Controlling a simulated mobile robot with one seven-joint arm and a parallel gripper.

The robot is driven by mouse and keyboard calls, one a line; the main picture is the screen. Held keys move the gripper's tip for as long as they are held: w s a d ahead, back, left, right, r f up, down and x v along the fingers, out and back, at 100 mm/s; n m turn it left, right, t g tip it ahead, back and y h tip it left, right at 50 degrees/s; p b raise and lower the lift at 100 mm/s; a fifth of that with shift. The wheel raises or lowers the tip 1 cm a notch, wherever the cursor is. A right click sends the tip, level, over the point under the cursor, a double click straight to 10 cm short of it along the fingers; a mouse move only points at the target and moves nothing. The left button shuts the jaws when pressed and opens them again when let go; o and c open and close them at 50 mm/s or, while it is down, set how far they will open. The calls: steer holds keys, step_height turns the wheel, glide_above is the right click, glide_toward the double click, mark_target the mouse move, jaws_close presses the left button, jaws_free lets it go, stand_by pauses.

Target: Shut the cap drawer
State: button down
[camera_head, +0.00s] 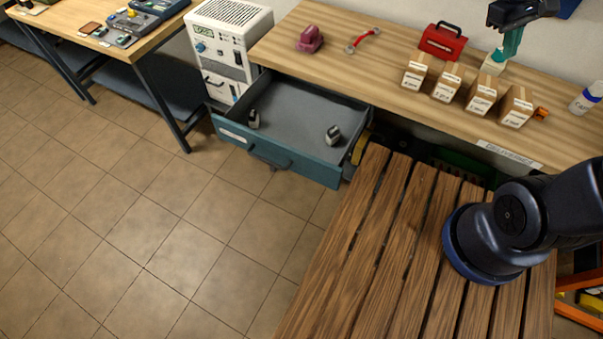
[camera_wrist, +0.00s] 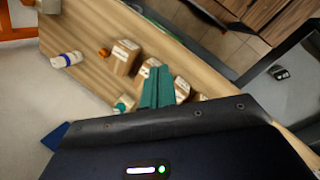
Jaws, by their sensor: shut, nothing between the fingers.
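The cap drawer (camera_head: 228,133) stands pulled out under the bench, with a blue-teal front, a white label and a dark handle (camera_head: 270,158). Two small dark-and-pale objects (camera_head: 253,118) (camera_head: 333,134) lie apart on its grey floor. Part of the drawer (camera_wrist: 278,98) shows at the right of the wrist view with one of these objects in it. My gripper (camera_head: 498,58), with teal fingers, is above the back right of the bench, far from the drawer. Its fingers (camera_wrist: 158,75) are together and empty in the wrist view.
Several labelled boxes (camera_head: 447,82) stand on the bench near my gripper, with a red case (camera_head: 442,41) behind and a white bottle (camera_head: 587,98) at right. A white unit (camera_head: 229,40) stands left of the drawer. Tiled floor before the drawer is clear; a slatted wooden surface (camera_head: 385,245) lies to its right.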

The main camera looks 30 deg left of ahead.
mark_target(339, 121)
steer(key=s+a+f+n+t+h, duration=0.25)
steer(key=s+a+f+n, duration=0.3)
steer(key=a, duration=0.45)
steer(key=s+a+f+n+t+h, duration=0.1)
steer(key=s+a+f+n+t, duration=0.25)
steer(key=a+f, duration=0.5)
steer(key=s+a+f+n+t+h, duration=0.2)
steer(key=s+a+f+n, duration=0.25)
steer(key=a, duration=0.75)
steer(key=s+a+f+n+t+y, duration=0.25)
steer(key=s+f+n, duration=0.35)
steer(key=s, duration=0.4)
steer(key=s+a+f+n+t+y, duration=0.1)
steer(key=s+f+n+t+y, duration=0.25)
steer(key=s+f, duration=0.55)
steer(key=s+a+f+n+t+y, duration=0.2)
steer(key=s+f+n+t+y, duration=0.2)
steer(key=s+f, duration=0.5)
steer(key=shift+h, duration=0.25)
steer(key=w, duration=0.4)
steer(key=w+r, duration=0.1)
steer(key=w, duration=0.2)
steer(key=w+r, duration=0.1)
steer(key=w, duration=0.3)
steer(key=shift+w+r, duration=0.2)
steer(key=shift+w, duration=0.1)
steer(key=w, duration=2.8)
steer(key=shift+w+d, duration=0.1)
steer(key=shift+w, duration=0.65)
